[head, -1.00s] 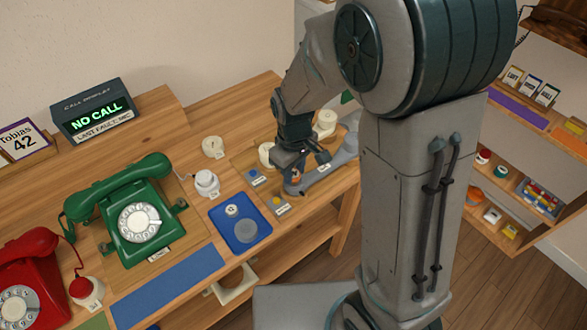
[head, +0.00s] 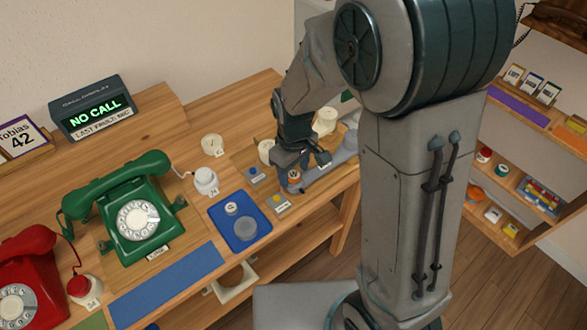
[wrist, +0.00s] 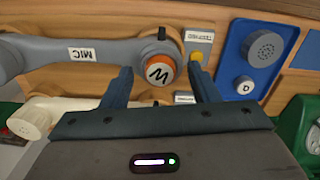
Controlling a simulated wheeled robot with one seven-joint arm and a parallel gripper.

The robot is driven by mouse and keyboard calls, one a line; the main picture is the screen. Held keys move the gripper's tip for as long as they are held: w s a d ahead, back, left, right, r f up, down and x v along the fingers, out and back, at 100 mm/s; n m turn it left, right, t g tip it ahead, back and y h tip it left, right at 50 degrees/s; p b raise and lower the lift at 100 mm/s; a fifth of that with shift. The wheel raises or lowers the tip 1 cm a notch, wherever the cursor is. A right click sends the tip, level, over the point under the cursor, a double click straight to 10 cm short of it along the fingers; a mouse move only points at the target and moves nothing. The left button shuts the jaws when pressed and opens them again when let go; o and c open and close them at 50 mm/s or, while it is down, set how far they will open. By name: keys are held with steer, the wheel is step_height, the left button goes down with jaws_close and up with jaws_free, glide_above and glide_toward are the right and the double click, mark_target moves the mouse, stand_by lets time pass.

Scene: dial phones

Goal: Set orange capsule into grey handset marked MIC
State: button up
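The grey handset (wrist: 118,46) with the MIC label lies across the upper left of the wrist view; part of it shows in the head view (head: 338,173). The orange capsule (wrist: 153,85), with a white face marked M, sits at the handset's right end, face showing. It also shows in the head view (head: 294,180). I cannot tell whether it is fully seated. My gripper (wrist: 158,67) is open, one finger on each side of the capsule with visible gaps. In the head view my gripper (head: 304,163) is just above the capsule.
A blue tray (wrist: 229,72) holds a grey perforated disc (wrist: 265,48) and a small white piece marked D (wrist: 243,85). A block with a yellow button (wrist: 196,56) stands close right of the capsule. A cream handset (wrist: 75,108) lies nearby. The green phone (head: 160,205) stands left.

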step_height(320, 180, up, 14)
stand_by(0.6)
steer(key=shift+f, duration=0.1)
stand_by(0.4)
steer(key=s+d+m+t, duration=0.3)
steer(key=s+d+m, duration=0.5)
steer(key=s+d, duration=0.3)
steer(key=shift+s+d+r+m, duration=0.35)
steer(key=shift+s+d+m, duration=0.05)
steer(key=shift+s, duration=0.15)
